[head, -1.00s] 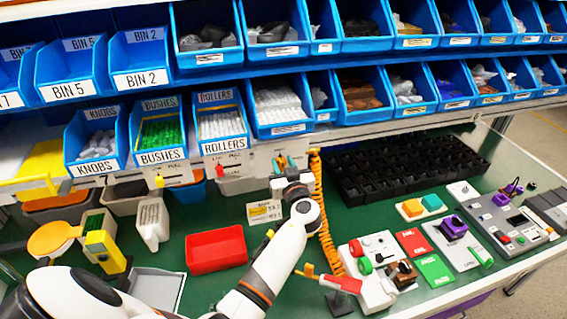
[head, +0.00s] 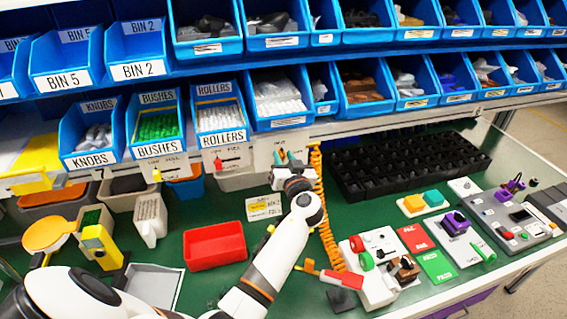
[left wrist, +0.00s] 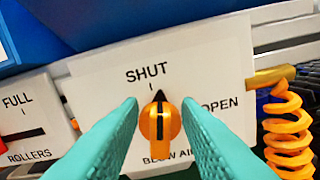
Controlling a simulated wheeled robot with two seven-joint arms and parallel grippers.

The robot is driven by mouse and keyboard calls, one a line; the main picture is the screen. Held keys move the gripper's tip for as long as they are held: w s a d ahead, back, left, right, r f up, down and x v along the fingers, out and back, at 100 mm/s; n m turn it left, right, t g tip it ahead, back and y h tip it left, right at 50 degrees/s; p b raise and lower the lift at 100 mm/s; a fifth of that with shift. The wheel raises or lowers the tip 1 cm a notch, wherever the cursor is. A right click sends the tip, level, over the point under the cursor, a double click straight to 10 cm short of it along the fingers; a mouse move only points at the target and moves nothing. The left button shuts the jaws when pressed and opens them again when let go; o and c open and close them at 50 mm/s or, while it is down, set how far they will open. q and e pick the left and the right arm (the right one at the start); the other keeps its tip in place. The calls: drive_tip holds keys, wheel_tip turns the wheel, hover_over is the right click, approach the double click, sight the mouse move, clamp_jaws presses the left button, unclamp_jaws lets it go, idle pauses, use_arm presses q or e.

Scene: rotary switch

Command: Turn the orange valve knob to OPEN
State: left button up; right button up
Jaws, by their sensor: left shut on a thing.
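The orange valve knob (left wrist: 160,122) is on a white panel (left wrist: 215,60) in the left wrist view. SHUT is printed above it, OPEN to its right, and BLOW AIR below is partly covered. The knob's black pointer stands nearly upright, toward SHUT. In the head view my left gripper (head: 287,158) reaches the panel below the lower bin row, and the knob is too small to read there. My right gripper is not in view.
An orange coiled hose (left wrist: 287,125) hangs just right of the panel. A ROLLERS panel (left wrist: 25,115) with a slider is on the left. Blue bins (head: 220,118) stand above. A red tray (head: 214,246) and a black compartment tray (head: 405,165) lie on the green bench.

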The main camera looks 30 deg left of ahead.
use_arm(q)
drive_tip(key=m+b, duration=0.1)
drive_tip(key=m, duration=0.2)
drive_tip(key=shift+w+d+f+m+b, duration=0.15)
drive_tip(key=shift+f+m+b, duration=0.05)
drive_tip(key=shift+m+b, duration=0.15)
drive_tip(key=m, duration=0.3)
drive_tip(key=shift+w+d+f+m+b, duration=0.1)
drive_tip(key=shift+m+b, duration=0.15)
drive_tip(key=shift+b, duration=0.05)
drive_tip(key=shift+w+d+f+m+p, duration=0.1)
drive_tip(key=shift+f+m+p, duration=0.1)
drive_tip(key=shift+m, duration=1.1)
drive_tip(key=shift+s+a+f+m+p, duration=0.1)
drive_tip(key=shift+m+p, duration=0.15)
drive_tip(key=shift+m, duration=1.05)
drive_tip(key=shift+w+d+f+m+p, duration=0.1)
drive_tip(key=shift+m+p, duration=0.1)
drive_tip(key=shift+m, duration=1.1)
drive_tip(key=o, duration=0.6)
